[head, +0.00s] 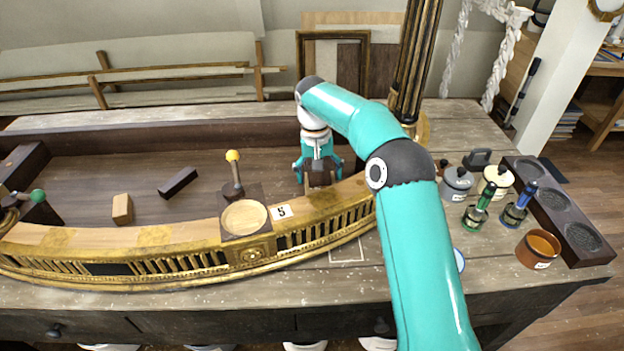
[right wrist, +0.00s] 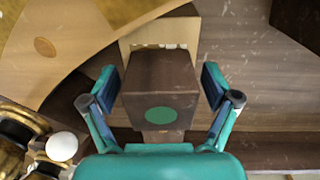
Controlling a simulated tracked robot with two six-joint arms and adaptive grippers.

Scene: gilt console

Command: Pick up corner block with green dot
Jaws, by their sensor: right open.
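The dark brown corner block with a green dot (right wrist: 158,88) is in the middle of the right wrist view, its green dot (right wrist: 160,115) facing the camera. My right gripper (right wrist: 163,88) is open, one finger on each side of the block, with visible gaps. In the head view my right gripper (head: 318,168) points down behind the curved gilt rail (head: 330,214), over the dark block. The green dot is not visible there. My left gripper is not in the head view.
The gilt rail carries a round pale disc (head: 244,217) close to the block. Pots (head: 457,183), brushes (head: 478,207) and an orange-brown cup (head: 538,248) stand right.

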